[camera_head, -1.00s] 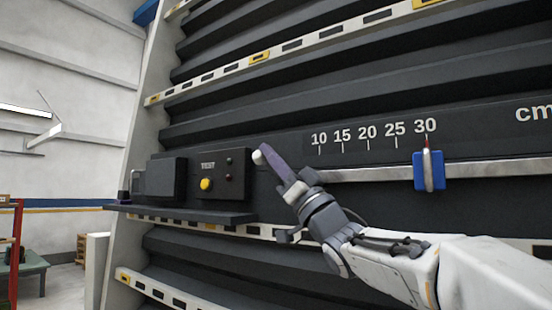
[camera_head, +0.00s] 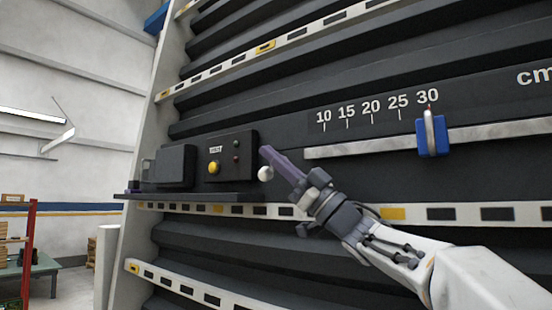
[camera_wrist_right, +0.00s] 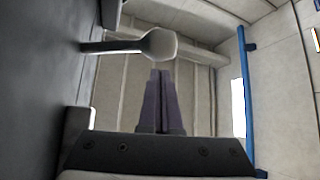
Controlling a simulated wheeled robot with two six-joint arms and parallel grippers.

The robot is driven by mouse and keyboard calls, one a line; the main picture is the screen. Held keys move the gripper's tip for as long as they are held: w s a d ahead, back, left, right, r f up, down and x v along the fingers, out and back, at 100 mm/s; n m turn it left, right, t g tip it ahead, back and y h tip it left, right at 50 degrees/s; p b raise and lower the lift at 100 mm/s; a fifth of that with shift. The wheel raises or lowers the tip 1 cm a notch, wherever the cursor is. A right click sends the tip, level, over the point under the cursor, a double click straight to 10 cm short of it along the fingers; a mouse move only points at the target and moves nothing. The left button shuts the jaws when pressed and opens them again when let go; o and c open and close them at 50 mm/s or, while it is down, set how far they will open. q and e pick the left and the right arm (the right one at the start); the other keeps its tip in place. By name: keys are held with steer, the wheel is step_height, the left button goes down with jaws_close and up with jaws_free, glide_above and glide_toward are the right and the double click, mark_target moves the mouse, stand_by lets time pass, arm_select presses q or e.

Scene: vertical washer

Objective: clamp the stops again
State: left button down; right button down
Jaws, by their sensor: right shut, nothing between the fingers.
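A lever with a pale rounded knob (camera_head: 265,174) stands at the right side of the dark control box (camera_head: 228,168). In the right wrist view its knob (camera_wrist_right: 160,45) and dark stem reach in from the left, just beyond my fingertips. My right gripper (camera_head: 265,152) is shut and empty, its purple fingers beside the knob; whether they touch it I cannot tell. In the right wrist view the fingers (camera_wrist_right: 161,75) are together. A blue stop (camera_head: 432,136) with a red-tipped pointer sits on the pale rail (camera_head: 370,143) near the 30 mark. My left gripper is not in view.
The box has a yellow button (camera_head: 213,167) and two small dark lamps. A narrow shelf (camera_head: 190,196) runs under it. Ribbed dark panels and slotted pale rails fill the machine face. A red rack and green table (camera_head: 45,265) stand far left.

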steer(key=b+v, duration=0.6)
steer(key=v, duration=0.4)
steer(key=shift+d, duration=0.2)
steer(key=shift+s+f, duration=0.15)
